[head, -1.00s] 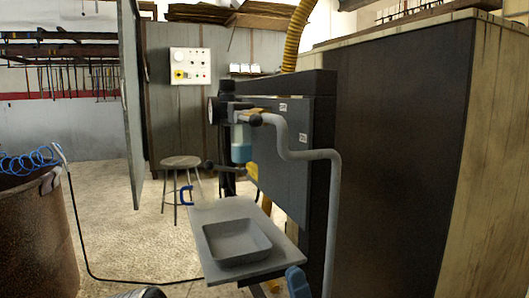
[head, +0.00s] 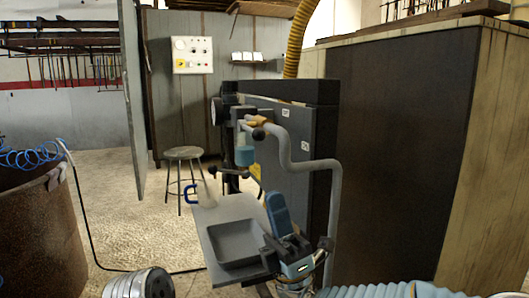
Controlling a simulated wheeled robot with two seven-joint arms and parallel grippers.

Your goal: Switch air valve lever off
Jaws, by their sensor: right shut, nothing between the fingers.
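The air valve is a small brass-orange piece (head: 259,121) at the top of the grey bent pipe (head: 284,148) on the dark machine. A dark rounded knob (head: 258,133) shows close to it; I cannot clearly make out the lever's angle. My right gripper (head: 276,200) stands at the lower middle, below and slightly right of the valve, apart from it. Its blue fingers point up, shut and empty, over the right part of the machine's table. My left gripper is out of view.
A grey tray (head: 237,242) lies on the machine's table. The grey pipe bends down beside my right forearm. A blue filter bowl (head: 244,156) hangs below the valve. A stool (head: 183,155) stands behind. A rusty drum (head: 40,235) is at left.

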